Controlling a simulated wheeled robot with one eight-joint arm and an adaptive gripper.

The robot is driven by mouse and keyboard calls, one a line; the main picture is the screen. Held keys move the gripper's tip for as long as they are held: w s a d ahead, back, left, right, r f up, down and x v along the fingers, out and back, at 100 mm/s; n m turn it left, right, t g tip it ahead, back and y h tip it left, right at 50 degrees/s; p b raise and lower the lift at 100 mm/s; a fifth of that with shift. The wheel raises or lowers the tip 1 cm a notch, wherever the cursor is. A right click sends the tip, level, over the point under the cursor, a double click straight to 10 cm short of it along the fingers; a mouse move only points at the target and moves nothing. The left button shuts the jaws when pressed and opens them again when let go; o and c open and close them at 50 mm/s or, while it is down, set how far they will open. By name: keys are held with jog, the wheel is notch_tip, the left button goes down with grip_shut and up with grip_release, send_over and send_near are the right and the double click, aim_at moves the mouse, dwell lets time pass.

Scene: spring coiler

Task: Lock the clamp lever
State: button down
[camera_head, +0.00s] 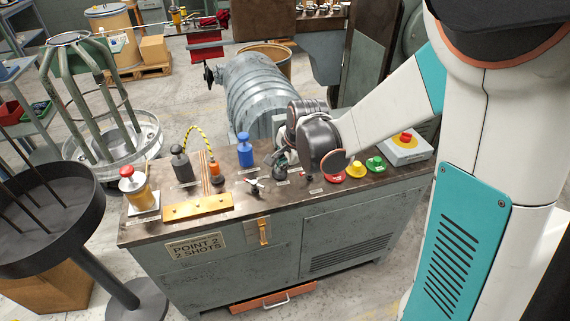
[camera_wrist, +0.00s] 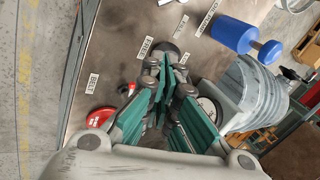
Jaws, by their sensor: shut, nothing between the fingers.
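A dark round piece (camera_wrist: 167,47) shows just beyond my fingertips in the wrist view, beside small white labels, one of which seems to read FREE (camera_wrist: 147,46). It is probably part of the clamp lever, but my fingers hide most of it. My gripper (camera_wrist: 165,68) is shut and empty, pointing down over the bench top close to this piece. I cannot tell whether they touch. In the head view my gripper (camera_head: 282,158) is low over the bench (camera_head: 228,205), right of the blue-topped plunger, and small and partly hidden by my wrist.
The blue plunger (camera_head: 245,152) stands left of my gripper. Red (camera_head: 335,177), yellow (camera_head: 355,169) and green (camera_head: 375,163) buttons lie to the right. A large grey ribbed machine (camera_head: 250,95) stands behind the bench.

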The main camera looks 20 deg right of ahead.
jog(key=shift+w+r+g+p, duration=0.3)
jog(key=shift+w+g+p, duration=0.05)
jog(key=shift+w+g, duration=0.05)
jog(key=shift+w+r, duration=0.1)
jog(key=shift+w, duration=0.1)
jog(key=shift+w+r+g+p, duration=0.25)
jog(key=shift+w+g+p, duration=0.15)
jog(key=shift+w+g, duration=0.1)
jog(key=shift+w+r+g+p, duration=0.25)
jog(key=shift+w+g+p, duration=0.15)
jog(key=shift+w+g, duration=0.1)
jog(key=w+g+p, duration=0.1)
jog(key=w+p, duration=0.1)
jog(key=w, duration=0.5)
jog(key=shift+r, duration=0.25)
jog(key=shift+s+d+r, duration=0.1)
jog(key=shift+s, duration=0.05)
